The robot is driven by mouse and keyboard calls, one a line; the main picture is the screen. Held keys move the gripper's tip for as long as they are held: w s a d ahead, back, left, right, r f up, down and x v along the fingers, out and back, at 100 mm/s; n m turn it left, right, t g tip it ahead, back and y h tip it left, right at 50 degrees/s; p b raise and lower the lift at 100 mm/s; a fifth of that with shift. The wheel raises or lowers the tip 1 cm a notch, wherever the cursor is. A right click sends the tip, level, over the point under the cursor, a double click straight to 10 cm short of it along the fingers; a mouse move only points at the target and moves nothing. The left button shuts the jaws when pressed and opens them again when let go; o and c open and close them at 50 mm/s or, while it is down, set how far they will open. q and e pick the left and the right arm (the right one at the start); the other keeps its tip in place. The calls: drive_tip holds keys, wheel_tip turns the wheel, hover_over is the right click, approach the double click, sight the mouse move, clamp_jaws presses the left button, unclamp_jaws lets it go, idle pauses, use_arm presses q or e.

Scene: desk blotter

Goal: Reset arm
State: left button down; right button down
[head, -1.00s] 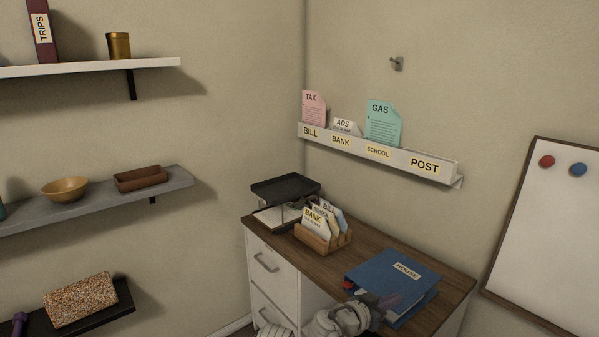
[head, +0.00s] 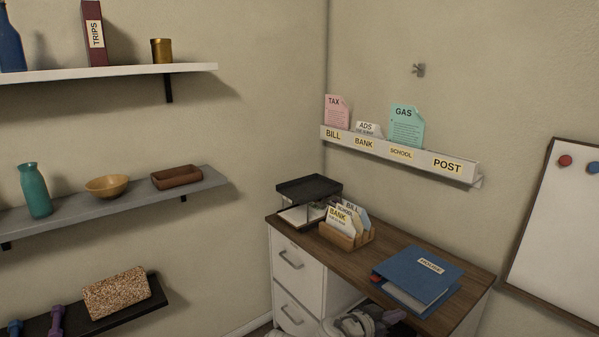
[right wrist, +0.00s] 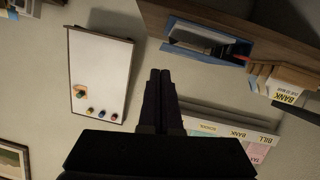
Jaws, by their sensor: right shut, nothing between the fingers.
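My right gripper (head: 392,316) is at the bottom edge of the head view, by the front of the desk (head: 478,273) and just below the blue HOUSE binder (head: 425,272). In the right wrist view its two dark fingers (right wrist: 160,76) lie together with nothing between them. The binder lies on the desk top and also shows in the right wrist view (right wrist: 205,40). My left gripper is not in view.
A wooden letter holder (head: 345,237) with cards and a black tray (head: 308,188) stand at the desk's back left. A labelled wall rack (head: 400,155) hangs above. A whiteboard (head: 560,230) is at right. Shelves (head: 120,70) line the left wall.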

drive_tip(key=s+a+f+n+g+y, duration=0.8)
drive_tip(key=s+a+f+n+y, duration=0.3)
drive_tip(key=s+a+f, duration=0.5)
wheel_tip(320, 180, up, 18)
drive_tip(key=w+a+n+p, duration=0.1)
drive_tip(key=n+p, duration=0.1)
drive_tip(key=p, duration=1.4)
drive_tip(key=shift+a+p, duration=0.3)
drive_tip(key=shift+w+f, duration=0.1)
drive_tip(key=shift+f, duration=0.05)
